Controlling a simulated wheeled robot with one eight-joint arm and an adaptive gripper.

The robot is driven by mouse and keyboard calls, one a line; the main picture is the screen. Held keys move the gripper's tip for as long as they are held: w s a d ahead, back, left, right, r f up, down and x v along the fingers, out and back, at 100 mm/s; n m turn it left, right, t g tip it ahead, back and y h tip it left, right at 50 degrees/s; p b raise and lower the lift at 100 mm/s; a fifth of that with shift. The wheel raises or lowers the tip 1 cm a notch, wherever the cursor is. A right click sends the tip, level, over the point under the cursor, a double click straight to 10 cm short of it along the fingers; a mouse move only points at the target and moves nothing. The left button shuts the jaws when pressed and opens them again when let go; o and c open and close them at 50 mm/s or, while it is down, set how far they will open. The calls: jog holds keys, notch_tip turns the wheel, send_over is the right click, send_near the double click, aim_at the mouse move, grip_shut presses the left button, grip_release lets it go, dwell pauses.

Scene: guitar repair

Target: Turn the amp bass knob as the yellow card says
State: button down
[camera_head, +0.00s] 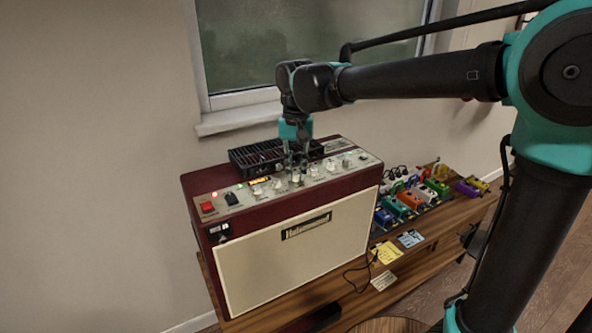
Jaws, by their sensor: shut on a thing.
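The amp (282,262) is a dark red box with a cream front and a control panel along its top front edge. Several pale knobs stand in a row on the panel, one of them at the right (331,165). My gripper (296,174) points down over the panel and is shut on a knob (296,178) left of the row's middle. The fingers partly cover this knob. The labels are too small to tell which knob is bass. The yellow card (388,253) lies right of the amp on the wooden bench; its writing cannot be read.
A black slotted box (258,157) sits on the amp behind the panel. A red switch (208,207) is at the panel's left end. Several coloured pedals (396,206) stand to the right. A blue card (410,238) and a pale card (384,281) lie near a cable. A window is behind.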

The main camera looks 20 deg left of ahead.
aim_at(296, 175)
jog(key=m, duration=0.4)
jog(key=shift+m, duration=2.1)
jog(key=c, duration=1.4)
grip_release()
jog(key=shift+c, duration=0.2)
jog(key=shift+r, duration=0.15)
notch_tip(296, 175, up, 12)
